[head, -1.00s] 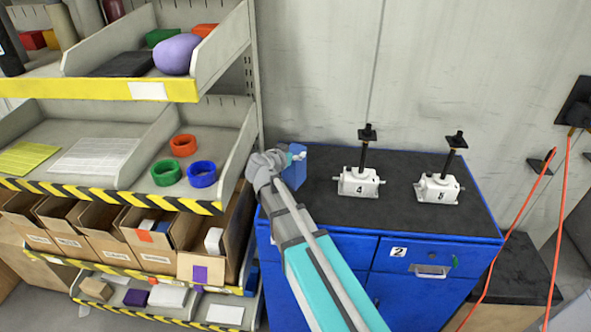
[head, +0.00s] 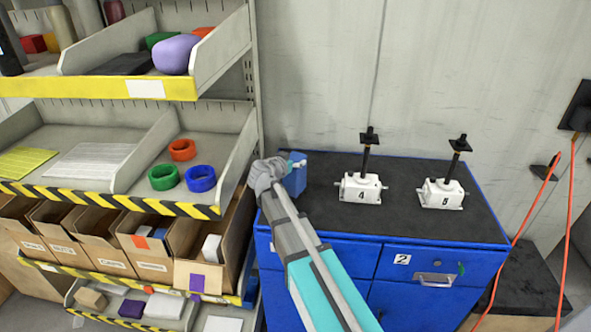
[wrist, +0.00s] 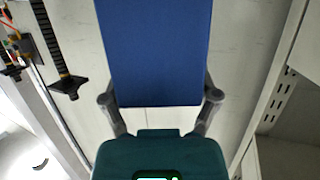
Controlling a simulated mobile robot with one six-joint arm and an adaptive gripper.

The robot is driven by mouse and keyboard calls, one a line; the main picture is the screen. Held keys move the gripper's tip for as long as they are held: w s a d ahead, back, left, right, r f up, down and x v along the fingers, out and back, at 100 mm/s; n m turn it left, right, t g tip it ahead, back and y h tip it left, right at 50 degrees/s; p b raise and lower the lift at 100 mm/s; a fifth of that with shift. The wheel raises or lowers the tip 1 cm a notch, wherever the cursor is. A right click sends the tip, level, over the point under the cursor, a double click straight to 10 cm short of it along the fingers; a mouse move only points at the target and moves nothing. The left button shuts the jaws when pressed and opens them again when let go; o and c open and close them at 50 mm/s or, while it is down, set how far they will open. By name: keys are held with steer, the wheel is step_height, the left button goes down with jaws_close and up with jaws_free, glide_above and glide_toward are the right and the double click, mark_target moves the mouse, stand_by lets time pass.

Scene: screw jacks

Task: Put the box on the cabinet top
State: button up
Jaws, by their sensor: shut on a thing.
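A blue box (head: 296,180) is in my gripper (wrist: 158,100), at the left end of the blue cabinet's black top (head: 328,205). In the wrist view the blue box (wrist: 155,50) fills the upper middle between the two grey fingers, which are shut on its sides. In the head view my arm hides part of the box, and I cannot tell whether its bottom touches the top. Two white screw jacks, marked 4 (head: 361,188) and 5 (head: 440,192), stand upright on the cabinet top, to the right of the box.
A grey shelf rack (head: 140,190) with striped edges stands close left of the cabinet, holding coloured rings and cardboard bins. Orange cables (head: 565,220) hang at the right. The cabinet top is bare between the box and jack 4.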

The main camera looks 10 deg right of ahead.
steer(key=shift+w+f+b, duration=0.2)
steer(key=shift+f+b, duration=0.75)
steer(key=shift+f, duration=0.05)
steer(key=shift+w+f+b, duration=0.2)
steer(key=shift+f+b, duration=0.7)
steer(key=shift+f, duration=0.15)
steer(key=o, duration=1.2)
steer(key=shift+c, duration=0.2)
steer(key=shift+r, duration=0.25)
steer(key=p+v, duration=0.3)
steer(key=v, duration=0.9)
steer(key=shift+p, duration=0.35)
steer(key=shift+s, duration=0.1)
steer(key=shift+d+f, duration=0.1)
